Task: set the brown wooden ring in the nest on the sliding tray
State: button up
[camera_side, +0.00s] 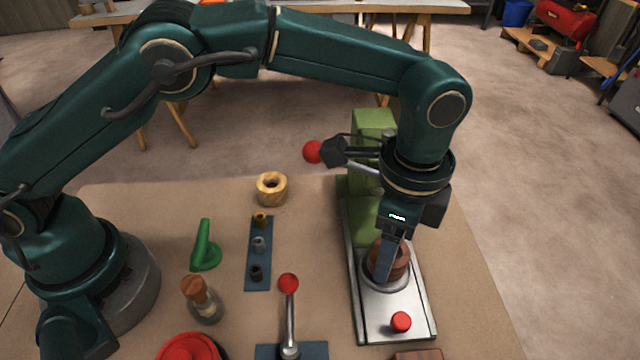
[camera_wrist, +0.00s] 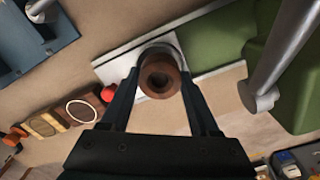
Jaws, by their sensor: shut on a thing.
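A finger hides part of the ring in the side view.
A green press (camera_side: 372,122) with a red-balled lever (camera_side: 313,152) stands behind the tray. A red knob (camera_side: 401,322) sits at the tray's front. Left are a pale wooden ring (camera_side: 271,189), a blue rack (camera_side: 258,274), a green tool (camera_side: 205,250) and another red-topped lever (camera_side: 289,310).

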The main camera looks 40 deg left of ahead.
jog(key=shift+f, duration=0.6)
jog(key=o, duration=1.1)
jog(key=shift+c, duration=0.2)
